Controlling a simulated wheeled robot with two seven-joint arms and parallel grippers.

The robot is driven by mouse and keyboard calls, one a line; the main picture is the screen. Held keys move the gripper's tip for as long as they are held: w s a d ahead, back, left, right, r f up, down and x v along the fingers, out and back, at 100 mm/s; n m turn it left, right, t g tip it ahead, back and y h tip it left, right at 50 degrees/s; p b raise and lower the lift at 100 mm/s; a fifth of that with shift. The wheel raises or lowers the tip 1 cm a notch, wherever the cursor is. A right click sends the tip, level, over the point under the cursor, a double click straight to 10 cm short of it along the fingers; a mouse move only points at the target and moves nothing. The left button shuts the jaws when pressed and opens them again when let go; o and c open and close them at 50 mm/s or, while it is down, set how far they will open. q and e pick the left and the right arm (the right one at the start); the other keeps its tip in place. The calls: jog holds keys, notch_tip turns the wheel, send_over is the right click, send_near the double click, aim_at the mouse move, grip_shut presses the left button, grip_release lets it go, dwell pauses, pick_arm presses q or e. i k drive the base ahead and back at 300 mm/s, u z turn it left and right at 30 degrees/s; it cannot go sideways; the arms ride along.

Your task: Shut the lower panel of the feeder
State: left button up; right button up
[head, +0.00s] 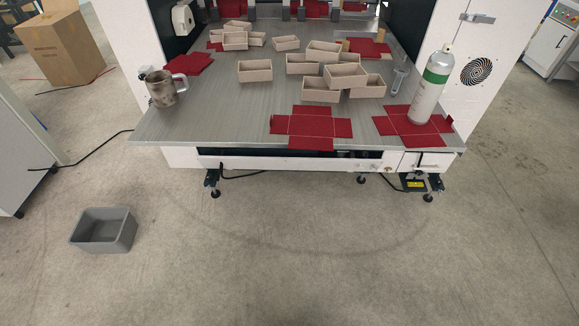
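The box former's grey worktop (215,120) fills the upper middle of the head view. Under its front edge runs a white front strip (290,163) with a dark gap (270,152) above it. A small white box section (425,161) with a dark handle-like part sits at the right end. I cannot tell which part is the feeder's lower panel, or whether it is open or shut. Neither of my grippers shows.
Several beige box trays (255,71) and red blanks (311,128) lie on the worktop, with a metal mug (162,88) and a green-white bottle (430,87). A grey bin (103,230) stands on the floor at left. The floor in front is clear.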

aim_at(230, 162)
jog(key=z, duration=0.15)
jog(key=i, duration=1)
jog(key=u, duration=0.65)
